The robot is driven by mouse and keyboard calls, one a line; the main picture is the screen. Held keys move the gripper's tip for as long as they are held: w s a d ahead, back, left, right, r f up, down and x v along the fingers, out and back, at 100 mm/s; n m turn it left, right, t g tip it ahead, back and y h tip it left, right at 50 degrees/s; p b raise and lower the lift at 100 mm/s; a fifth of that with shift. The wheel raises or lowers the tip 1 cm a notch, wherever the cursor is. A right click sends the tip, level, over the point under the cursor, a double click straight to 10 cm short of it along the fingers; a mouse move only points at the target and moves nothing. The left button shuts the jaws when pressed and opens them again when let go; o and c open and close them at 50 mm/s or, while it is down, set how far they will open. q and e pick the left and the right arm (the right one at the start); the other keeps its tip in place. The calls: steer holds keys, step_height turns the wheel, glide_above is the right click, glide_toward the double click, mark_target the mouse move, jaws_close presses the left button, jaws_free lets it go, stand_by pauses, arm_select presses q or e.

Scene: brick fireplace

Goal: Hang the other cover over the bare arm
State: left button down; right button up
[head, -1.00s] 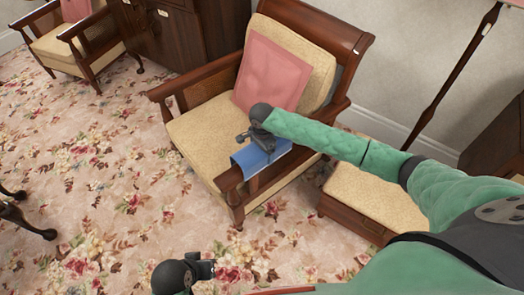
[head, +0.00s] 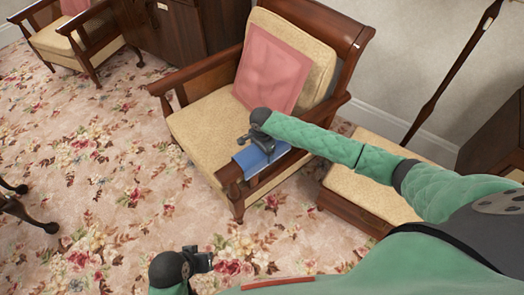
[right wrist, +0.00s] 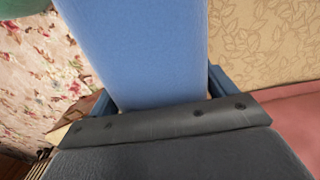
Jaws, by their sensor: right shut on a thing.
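A wooden armchair with a cream seat (head: 205,130) and a pink cushion stands in the middle of the head view. A blue cover (head: 262,158) lies at the chair's near wooden arm (head: 230,175), with the arm's front end showing bare. My right gripper (head: 256,142) is above that arm and shut on the cover. The cover also fills the middle of the right wrist view (right wrist: 140,50); whether it rests fully on the wood is hidden. The chair's far arm (head: 185,78) is bare. My left gripper (head: 198,260) is low in the head view, away from the chair; its jaws are unclear.
A cream-topped footstool (head: 370,195) stands right of the chair, under my right arm. Another armchair (head: 62,40) and a dark cabinet (head: 180,38) are at the back left. A table's dark feet (head: 25,210) show at the left edge. The floral carpet (head: 110,150) between is clear.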

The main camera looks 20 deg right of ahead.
steer(key=o, duration=0.9)
